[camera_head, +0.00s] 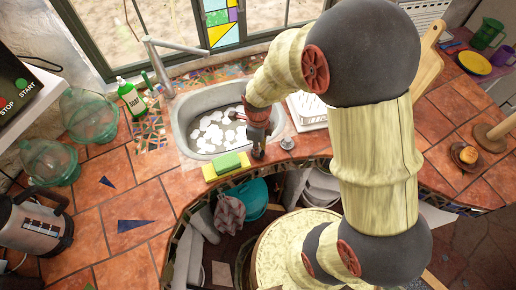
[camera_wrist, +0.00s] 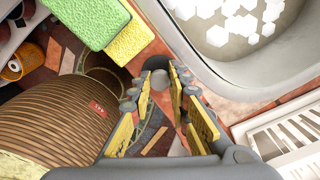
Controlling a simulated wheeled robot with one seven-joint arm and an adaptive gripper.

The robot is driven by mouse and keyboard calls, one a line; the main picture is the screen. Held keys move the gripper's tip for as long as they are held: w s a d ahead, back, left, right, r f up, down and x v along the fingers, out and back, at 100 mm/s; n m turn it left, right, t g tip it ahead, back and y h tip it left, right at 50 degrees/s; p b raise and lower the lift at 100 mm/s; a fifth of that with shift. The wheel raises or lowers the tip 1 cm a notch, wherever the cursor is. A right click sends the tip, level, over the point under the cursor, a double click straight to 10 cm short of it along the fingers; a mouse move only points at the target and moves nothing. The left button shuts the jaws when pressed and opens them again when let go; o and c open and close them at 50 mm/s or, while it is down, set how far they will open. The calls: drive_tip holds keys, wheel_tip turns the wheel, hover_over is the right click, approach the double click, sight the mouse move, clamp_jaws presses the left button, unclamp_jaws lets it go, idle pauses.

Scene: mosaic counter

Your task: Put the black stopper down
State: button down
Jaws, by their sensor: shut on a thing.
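My gripper (camera_head: 257,140) is over the front rim of the sink, pointing down, with its tip just right of a green and yellow sponge. In the wrist view its two yellow-padded fingers (camera_wrist: 158,98) close on a small dark, rounded thing, the black stopper (camera_wrist: 156,66), at the fingertips. The stopper is mostly hidden in the head view, where only a dark bit (camera_head: 258,153) shows below the fingers. I cannot tell whether it touches the counter.
The sink (camera_head: 183,140) holds white foam-like pieces. The sponge (camera_head: 227,164) lies at the counter's front edge, left of my gripper. A small grey knob (camera_head: 287,143) stands to the right, near a white rack (camera_head: 308,110). A green soap bottle (camera_head: 131,98) stands left of the sink.

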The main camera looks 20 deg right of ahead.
drive_tip(key=shift+f, duration=0.25)
drive_tip(key=shift+f, duration=0.15)
drive_tip(key=c, duration=1.8)
unclamp_jaws()
drive_tip(key=shift+o, duration=0.7)
drive_tip(key=s+r+n+t+p, duration=0.1)
drive_tip(key=s+r+n, duration=0.35)
drive_tip(key=r, duration=0.75)
drive_tip(key=s+r+n+t+p, duration=0.1)
drive_tip(key=r+n+t, duration=0.1)
drive_tip(key=r+n, duration=0.8)
drive_tip(key=s+d+r+n+t, duration=0.1)
drive_tip(key=s+r+n+t, duration=0.1)
drive_tip(key=s+r+n, duration=0.6)
wheel_tip(320, 180, up, 2)
drive_tip(key=n, duration=0.2)
drive_tip(key=shift+s+d+n+t, duration=0.2)
drive_tip(key=shift+n+t, duration=0.1)
drive_tip(key=shift+n, duration=0.05)
